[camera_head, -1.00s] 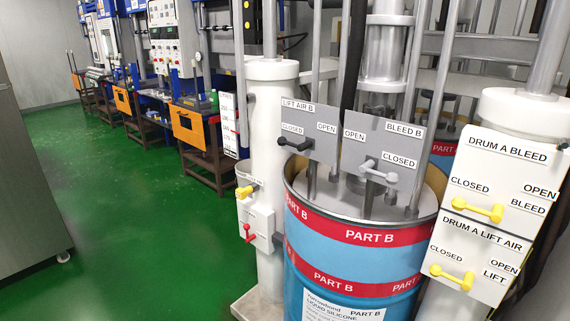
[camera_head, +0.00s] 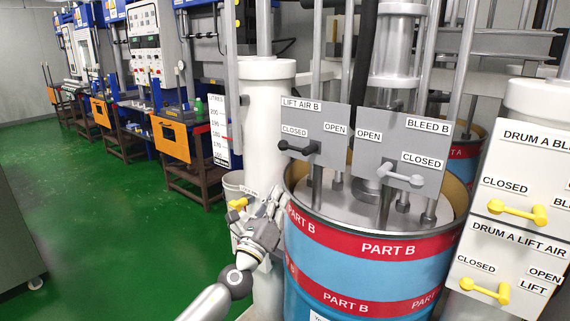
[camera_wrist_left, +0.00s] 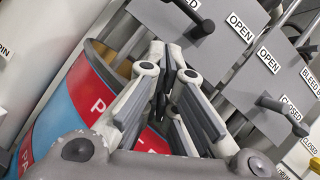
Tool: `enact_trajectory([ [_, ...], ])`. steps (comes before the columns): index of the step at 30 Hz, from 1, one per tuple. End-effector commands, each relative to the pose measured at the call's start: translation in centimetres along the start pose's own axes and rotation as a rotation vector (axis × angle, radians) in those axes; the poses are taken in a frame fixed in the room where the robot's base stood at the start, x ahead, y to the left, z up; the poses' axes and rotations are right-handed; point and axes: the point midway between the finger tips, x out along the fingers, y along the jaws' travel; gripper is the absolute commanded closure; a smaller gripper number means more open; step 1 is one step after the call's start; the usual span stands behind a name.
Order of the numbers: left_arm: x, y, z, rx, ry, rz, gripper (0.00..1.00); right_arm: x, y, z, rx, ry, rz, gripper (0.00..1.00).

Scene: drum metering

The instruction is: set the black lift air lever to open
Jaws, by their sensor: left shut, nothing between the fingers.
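The black lift air lever (camera_head: 298,148) is on the grey LIFT AIR B plate (camera_head: 325,117). Its handle points left, under the CLOSED label; the OPEN label is at the plate's right. In the left wrist view the black lever (camera_wrist_left: 196,22) shows at the top, beyond the fingers. My left gripper (camera_head: 272,203) is shut and empty, below and left of the lever, in front of the white column beside the drum, apart from the lever. Its closed fingers (camera_wrist_left: 166,52) fill the middle of the wrist view. My right gripper is not in view.
A grey lever (camera_head: 402,176) sits on the BLEED B plate (camera_head: 410,137) to the right. The blue and red PART B drum (camera_head: 365,270) stands below.

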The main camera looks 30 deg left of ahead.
Motion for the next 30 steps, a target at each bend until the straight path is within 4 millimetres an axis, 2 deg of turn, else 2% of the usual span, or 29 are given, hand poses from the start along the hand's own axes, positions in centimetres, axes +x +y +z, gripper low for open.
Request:
enact_trajectory([
  [3, 2.2, -0.1, 0.2, -0.002, -0.002, 0.001, 1.00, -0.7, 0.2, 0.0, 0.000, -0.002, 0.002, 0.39],
  [12, 6.8, 0.0, 0.1, -0.002, 0.000, 0.002, 1.00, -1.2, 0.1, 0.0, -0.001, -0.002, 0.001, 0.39],
  [15, 8.0, -0.1, 1.5, -0.001, 0.001, 0.002, 1.00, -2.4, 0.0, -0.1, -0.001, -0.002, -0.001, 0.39],
  [21, 9.2, 0.1, 2.6, -0.002, 0.002, 0.003, 1.00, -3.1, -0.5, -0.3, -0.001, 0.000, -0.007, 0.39],
  [30, 9.4, 0.1, 2.7, -0.003, 0.002, 0.002, 1.00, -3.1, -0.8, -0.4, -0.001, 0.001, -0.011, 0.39],
])
